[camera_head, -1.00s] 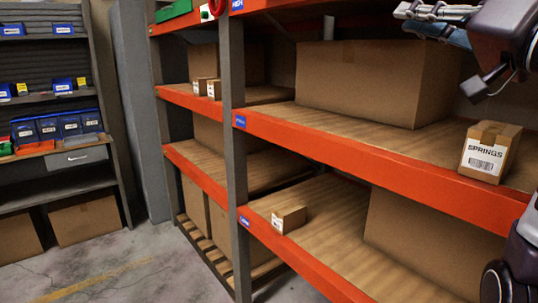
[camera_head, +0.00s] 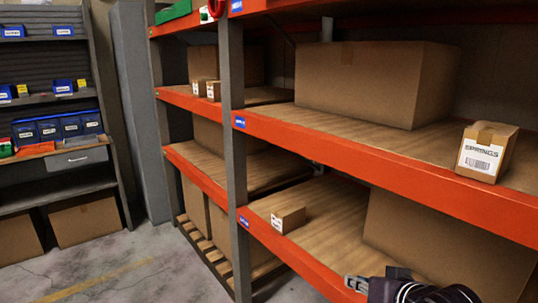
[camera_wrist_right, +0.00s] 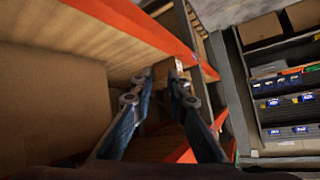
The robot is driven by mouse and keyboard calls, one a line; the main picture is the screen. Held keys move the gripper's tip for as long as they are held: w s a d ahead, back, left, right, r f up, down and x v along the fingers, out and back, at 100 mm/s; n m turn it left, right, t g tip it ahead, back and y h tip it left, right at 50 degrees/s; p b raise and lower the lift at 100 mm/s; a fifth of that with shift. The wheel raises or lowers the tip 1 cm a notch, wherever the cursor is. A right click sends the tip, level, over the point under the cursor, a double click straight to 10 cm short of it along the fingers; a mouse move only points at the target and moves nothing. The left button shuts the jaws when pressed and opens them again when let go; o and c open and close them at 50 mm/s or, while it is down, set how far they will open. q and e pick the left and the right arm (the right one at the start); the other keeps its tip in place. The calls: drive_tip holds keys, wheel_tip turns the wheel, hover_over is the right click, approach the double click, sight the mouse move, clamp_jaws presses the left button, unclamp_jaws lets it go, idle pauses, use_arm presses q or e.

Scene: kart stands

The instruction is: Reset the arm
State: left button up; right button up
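My right gripper (camera_head: 356,283) shows at the bottom right of the head view, in front of the lower shelf's orange front beam. In the right wrist view its two dark fingers (camera_wrist_right: 161,72) stand apart with a gap between the tips. Nothing is held between them. My left gripper is not in view.
An orange-beamed rack (camera_head: 330,155) fills the right side. A box labelled SPRINGS (camera_head: 485,152) stands on its middle shelf beside a large carton (camera_head: 375,82). A small box (camera_head: 283,218) sits on the lower shelf. The concrete floor (camera_head: 125,265) is clear at left.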

drive_tip(key=s+f+n+g+h, duration=0.1)
drive_tip(key=s+f+g, duration=0.3)
drive_tip(key=s+f, duration=0.95)
drive_tip(key=s+f+n+g+h, duration=0.1)
drive_tip(key=s+f+n+g, duration=0.15)
drive_tip(key=s+f, duration=1.1)
drive_tip(key=s+f+g, duration=0.1)
drive_tip(key=s+f, duration=0.2)
drive_tip(key=f, duration=0.8)
drive_tip(key=s+f+g, duration=0.1)
drive_tip(key=s+f, duration=0.1)
drive_tip(key=f, duration=1)
drive_tip(key=s+d+f+g, duration=0.1)
drive_tip(key=s+d+f, duration=0.2)
drive_tip(key=s+f, duration=1.2)
drive_tip(key=shift+s+d+f, duration=0.15)
drive_tip(key=shift+s+f, duration=0.2)
drive_tip(key=shift+s, duration=0.65)
drive_tip(key=shift+m, duration=0.25)
